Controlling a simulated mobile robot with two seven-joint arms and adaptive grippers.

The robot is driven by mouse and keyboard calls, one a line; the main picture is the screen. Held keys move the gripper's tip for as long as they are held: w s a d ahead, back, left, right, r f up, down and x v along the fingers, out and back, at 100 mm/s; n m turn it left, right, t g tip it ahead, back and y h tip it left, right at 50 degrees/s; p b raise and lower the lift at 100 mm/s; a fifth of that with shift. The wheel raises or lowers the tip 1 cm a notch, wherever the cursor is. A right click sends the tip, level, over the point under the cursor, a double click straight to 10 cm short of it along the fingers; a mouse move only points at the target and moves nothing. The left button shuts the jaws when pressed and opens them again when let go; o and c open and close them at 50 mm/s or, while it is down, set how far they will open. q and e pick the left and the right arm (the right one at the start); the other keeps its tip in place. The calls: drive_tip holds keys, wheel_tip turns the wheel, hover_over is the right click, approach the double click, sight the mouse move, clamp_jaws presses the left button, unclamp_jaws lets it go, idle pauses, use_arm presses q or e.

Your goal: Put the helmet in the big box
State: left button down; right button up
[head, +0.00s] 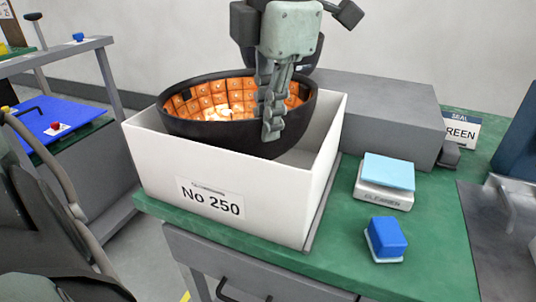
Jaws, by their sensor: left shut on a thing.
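The helmet (205,129) is a dark shell turned upside down, with its orange padded lining facing up. It is at the mouth of the big white box (165,168), which is labelled No 250, and much of it stands above the rim. I cannot tell whether it touches the box walls or floor. My left gripper (272,128) points down and is shut on the near right part of the helmet's rim. My right gripper is not in view.
The box stands on a green bench top (340,250). A long grey block (385,112) lies behind it. A light blue-topped white pad (387,180) and a blue block (386,238) sit to its right. A grey shelf unit (60,62) with a blue mat stands at left.

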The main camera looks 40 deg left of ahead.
sight(268, 149)
use_arm(q)
drive_tip(key=shift+f, duration=0.75)
wheel_tip(268, 149, down, 4)
drive_tip(key=shift+r, duration=0.2)
drive_tip(key=shift+f, duration=0.4)
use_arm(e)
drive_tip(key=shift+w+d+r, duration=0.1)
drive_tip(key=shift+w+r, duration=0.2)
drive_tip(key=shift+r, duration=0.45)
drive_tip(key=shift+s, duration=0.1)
use_arm(q)
drive_tip(key=shift+b, duration=0.3)
drive_tip(key=c, duration=1.7)
unclamp_jaws()
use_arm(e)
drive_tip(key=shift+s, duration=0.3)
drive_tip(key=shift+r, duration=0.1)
